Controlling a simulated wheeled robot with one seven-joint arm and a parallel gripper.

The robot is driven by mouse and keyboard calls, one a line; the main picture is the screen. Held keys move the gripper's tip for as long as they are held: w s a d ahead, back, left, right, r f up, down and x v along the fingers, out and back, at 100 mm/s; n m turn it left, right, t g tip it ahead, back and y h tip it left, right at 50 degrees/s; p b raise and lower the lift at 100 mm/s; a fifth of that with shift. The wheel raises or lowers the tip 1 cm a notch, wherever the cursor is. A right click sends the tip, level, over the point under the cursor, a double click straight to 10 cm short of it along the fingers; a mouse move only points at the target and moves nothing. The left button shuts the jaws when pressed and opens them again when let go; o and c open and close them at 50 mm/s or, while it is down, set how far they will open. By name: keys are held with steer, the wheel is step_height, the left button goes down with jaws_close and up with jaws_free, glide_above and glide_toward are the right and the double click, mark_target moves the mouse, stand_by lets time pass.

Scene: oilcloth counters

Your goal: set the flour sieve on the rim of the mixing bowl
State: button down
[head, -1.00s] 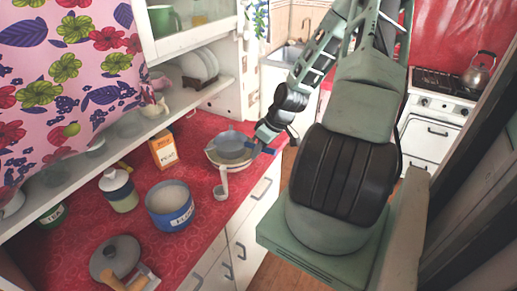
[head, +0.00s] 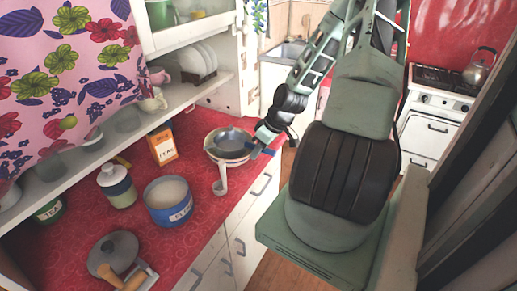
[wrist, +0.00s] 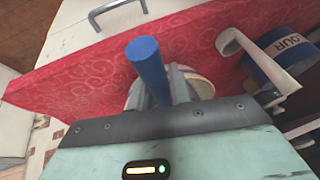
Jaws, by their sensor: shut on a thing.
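The flour sieve (head: 233,139) has a dark grey bowl and a blue handle (wrist: 147,66). In the head view it lies over the mouth of the mixing bowl (head: 218,160), a cream bowl on the red counter. I cannot tell whether the sieve touches the rim. My gripper (head: 258,150) is at the right side of the bowl, shut on the sieve's handle. In the wrist view the grey fingers (wrist: 174,86) hold the handle and hide most of the mixing bowl (wrist: 203,85) behind them.
A white ladle (head: 221,181) is close in front of the bowl. The counter's front edge is near my gripper.

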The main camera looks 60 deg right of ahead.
steer(key=shift+w+f, duration=0.15)
steer(key=shift+f, duration=0.05)
steer(key=c, duration=1.2)
jaws_free()
steer(key=shift+r, duration=0.1)
steer(key=p+v, duration=0.3)
steer(key=v, duration=1.4)
steer(key=shift+r+p, duration=0.2)
steer(key=shift+p, duration=0.1)
steer(key=shift+d, duration=0.1)
